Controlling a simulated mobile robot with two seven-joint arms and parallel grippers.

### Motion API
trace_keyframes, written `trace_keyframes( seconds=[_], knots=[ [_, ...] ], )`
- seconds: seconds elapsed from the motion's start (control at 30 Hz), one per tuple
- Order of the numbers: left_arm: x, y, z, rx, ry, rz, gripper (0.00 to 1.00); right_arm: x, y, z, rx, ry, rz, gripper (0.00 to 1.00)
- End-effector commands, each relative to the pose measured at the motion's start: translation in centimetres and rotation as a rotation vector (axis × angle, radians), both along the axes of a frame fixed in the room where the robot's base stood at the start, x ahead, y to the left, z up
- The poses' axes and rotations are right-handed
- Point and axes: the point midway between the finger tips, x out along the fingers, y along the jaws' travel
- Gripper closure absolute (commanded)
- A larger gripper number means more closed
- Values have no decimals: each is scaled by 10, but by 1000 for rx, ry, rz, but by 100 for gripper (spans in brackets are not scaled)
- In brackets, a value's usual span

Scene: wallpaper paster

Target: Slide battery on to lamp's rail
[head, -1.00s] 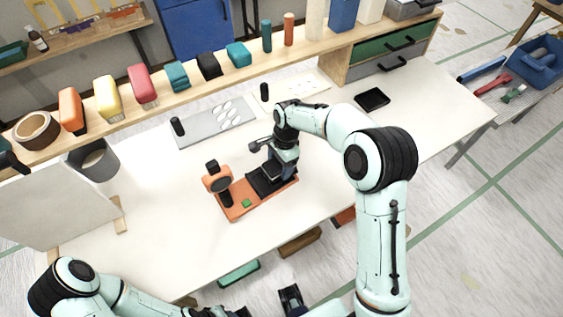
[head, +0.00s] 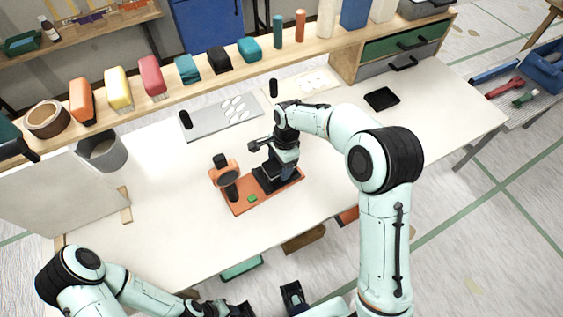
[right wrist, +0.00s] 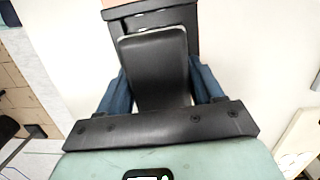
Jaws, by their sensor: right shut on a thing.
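The orange lamp (head: 223,174) stands on an orange base (head: 241,208) on the white table, with a green patch on the base. A black rail part (head: 266,182) sits on the base, right of the lamp's head. My right gripper (head: 283,162) is over that part. In the right wrist view its blue fingers (right wrist: 160,85) are shut on the black battery (right wrist: 155,58). The battery lies against or over the black rail part (right wrist: 150,17); whether it is engaged is unclear. My left gripper (head: 240,309) is at the bottom edge, mostly cut off.
A shelf (head: 135,119) along the table's back holds several coloured blocks and cylinders. A grey plate (head: 205,131) and a black tray (head: 381,99) lie behind the lamp. A grey bin (head: 103,152) and pale board (head: 70,200) stand at left. The table left of the lamp is clear.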

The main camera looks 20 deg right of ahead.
Motion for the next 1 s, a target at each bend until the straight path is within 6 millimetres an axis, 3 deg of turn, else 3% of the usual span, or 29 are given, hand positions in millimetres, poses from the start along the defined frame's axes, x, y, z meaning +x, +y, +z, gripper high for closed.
trace_keyframes(
  seconds=[1.0],
  knots=[
    [0,0,0,0,0,0,57,-3,19,1,1,-2,0,82]
  ],
)
